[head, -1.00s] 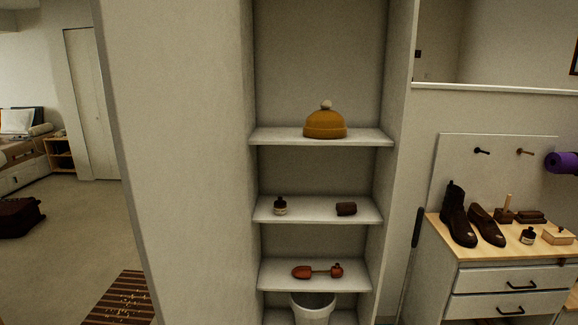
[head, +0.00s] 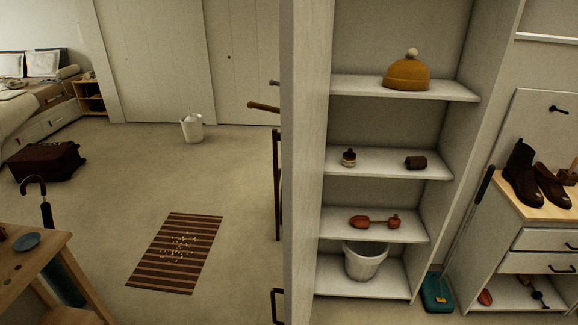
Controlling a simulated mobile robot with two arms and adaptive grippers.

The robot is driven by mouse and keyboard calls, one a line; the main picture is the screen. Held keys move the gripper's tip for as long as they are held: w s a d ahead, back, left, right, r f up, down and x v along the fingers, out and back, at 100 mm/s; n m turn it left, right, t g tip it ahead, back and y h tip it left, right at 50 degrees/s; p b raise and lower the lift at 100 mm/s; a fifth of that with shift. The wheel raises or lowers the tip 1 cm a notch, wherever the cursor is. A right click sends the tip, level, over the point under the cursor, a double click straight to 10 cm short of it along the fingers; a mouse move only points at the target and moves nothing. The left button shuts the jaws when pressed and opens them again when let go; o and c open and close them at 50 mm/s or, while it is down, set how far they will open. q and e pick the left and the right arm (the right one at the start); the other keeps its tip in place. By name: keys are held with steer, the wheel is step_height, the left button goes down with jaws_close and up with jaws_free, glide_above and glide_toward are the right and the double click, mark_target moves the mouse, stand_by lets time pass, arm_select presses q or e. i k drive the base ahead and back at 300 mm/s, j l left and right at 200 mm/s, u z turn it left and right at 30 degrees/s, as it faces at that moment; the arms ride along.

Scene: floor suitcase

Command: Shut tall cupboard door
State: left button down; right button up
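The tall cupboard (head: 470,110) stands right of centre in the head view, with its shelves exposed. Its pale door (head: 302,160) is open and swung out toward me, seen at a steep angle along the left side of the shelves. A dark bar handle (head: 276,306) shows at the door's left edge, low in the picture. Neither of my grippers is in view.
Left of the door, the floor is open around a striped mat (head: 176,254). A wooden table (head: 40,265) stands at lower left.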

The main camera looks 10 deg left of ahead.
mark_target(306, 30)
steer(key=j+z, duration=0.25)
steer(key=j, duration=0.85)
steer(key=i, duration=0.55)
